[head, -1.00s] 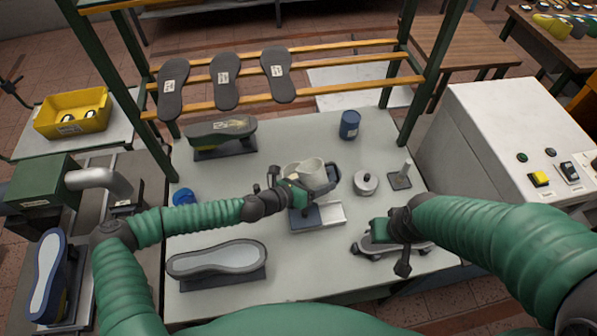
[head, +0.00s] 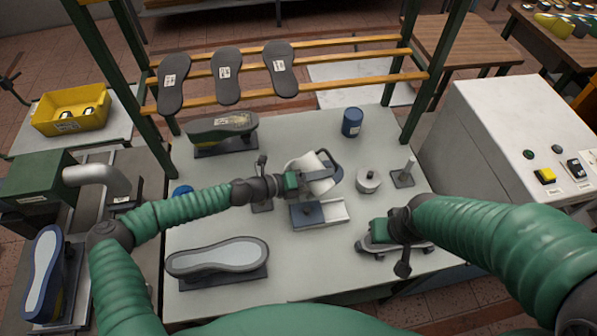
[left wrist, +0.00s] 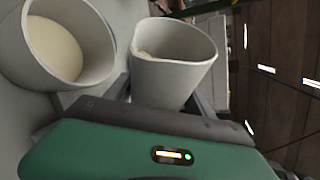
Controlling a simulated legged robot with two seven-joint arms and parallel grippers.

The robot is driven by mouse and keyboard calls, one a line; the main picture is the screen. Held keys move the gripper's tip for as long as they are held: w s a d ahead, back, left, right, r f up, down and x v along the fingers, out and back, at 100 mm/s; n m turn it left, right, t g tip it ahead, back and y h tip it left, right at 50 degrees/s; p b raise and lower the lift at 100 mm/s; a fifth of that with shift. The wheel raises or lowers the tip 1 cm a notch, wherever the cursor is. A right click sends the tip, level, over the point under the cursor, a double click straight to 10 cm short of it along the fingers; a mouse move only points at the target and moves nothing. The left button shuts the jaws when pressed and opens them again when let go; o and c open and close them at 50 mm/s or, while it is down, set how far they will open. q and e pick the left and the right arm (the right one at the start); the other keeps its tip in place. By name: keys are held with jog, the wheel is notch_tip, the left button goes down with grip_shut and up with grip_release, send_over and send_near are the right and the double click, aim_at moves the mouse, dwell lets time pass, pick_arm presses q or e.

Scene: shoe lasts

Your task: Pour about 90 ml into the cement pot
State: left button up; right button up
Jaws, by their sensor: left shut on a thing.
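My left gripper (head: 308,181) is shut on a pale jug (head: 317,168) near the middle of the table. In the left wrist view the held jug (left wrist: 174,62) has a pouring lip and shows a little cream-coloured content inside its rim. It looks tilted in the head view. A second pale round vessel, apparently the cement pot (left wrist: 88,22), stands close beside it with cream liquid inside; in the head view the jug and gripper partly hide it. I cannot see a stream between them. My right gripper (head: 380,231) is low at the right front; its jaws are unclear.
A blue-grey and white device (head: 318,214) lies in front of the jug. A lidded tin (head: 367,181), an upright handle on a base (head: 404,176) and a blue can (head: 352,122) stand right. A grey sole (head: 217,256) lies front left. Rack posts flank the table's back.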

pick_arm(q)
jog(key=shift+d+r, duration=0.1)
jog(key=shift+r, duration=0.1)
jog(key=shift+d+n+b, duration=0.2)
jog(key=shift+n+b, duration=0.2)
jog(key=shift+n, duration=0.1)
jog(key=shift+a+f+h+b, duration=0.1)
jog(key=shift+a+h+b, duration=0.1)
jog(key=shift+h+b, duration=0.15)
jog(key=shift+n, duration=0.3)
jog(key=shift+b, duration=0.4)
jog(key=shift+n+h, duration=0.25)
jog(key=shift+n, duration=0.05)
jog(key=shift+w+f+n, duration=0.15)
jog(key=shift+n, duration=0.35)
jog(key=shift+a+r+n+g+h, duration=0.1)
jog(key=shift+r+n+g+h, duration=0.2)
jog(key=shift+h, duration=0.1)
dwell(0.9)
